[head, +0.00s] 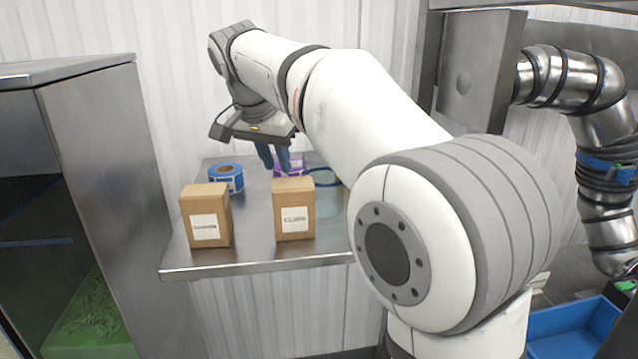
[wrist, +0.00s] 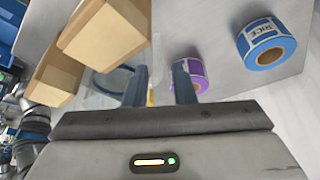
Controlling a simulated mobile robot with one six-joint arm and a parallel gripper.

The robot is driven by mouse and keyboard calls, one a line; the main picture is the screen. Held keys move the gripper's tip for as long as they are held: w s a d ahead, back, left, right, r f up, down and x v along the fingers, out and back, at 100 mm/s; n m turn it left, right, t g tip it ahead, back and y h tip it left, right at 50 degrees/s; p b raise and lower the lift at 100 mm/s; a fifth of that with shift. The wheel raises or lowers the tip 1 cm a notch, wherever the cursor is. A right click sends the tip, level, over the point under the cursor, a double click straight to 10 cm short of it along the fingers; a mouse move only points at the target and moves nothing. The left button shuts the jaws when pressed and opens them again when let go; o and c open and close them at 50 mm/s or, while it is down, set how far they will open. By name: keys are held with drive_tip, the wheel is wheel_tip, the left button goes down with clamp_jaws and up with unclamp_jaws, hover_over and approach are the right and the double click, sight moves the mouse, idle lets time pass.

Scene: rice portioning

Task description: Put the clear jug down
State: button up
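The clear jug (wrist: 156,72) is see-through and hard to outline. In the wrist view it stands on the steel table beside the cardboard boxes, with a blue curved band showing at or through it. In the head view it is mostly hidden behind the right box and my arm. My gripper (head: 273,156) points down over the back of the table. In the wrist view its two blue fingers (wrist: 159,84) are well apart, with the jug's clear edge near and partly between them. I see no finger pressed on the jug.
A box (head: 206,214) and a box labelled CUPS (head: 294,208) stand on the steel table (head: 250,250). A blue label roll (head: 226,177) and a purple label roll (wrist: 189,75) are close behind them. A steel cabinet (head: 120,200) is at left, a blue bin (head: 570,325) at lower right.

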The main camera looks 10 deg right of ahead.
sight(282, 175)
drive_tip(key=x, duration=0.6)
drive_tip(key=shift+d+p, duration=0.1)
drive_tip(key=shift+p, duration=0.2)
drive_tip(key=shift+s, duration=0.1)
drive_tip(key=shift+c, duration=0.4)
clamp_jaws()
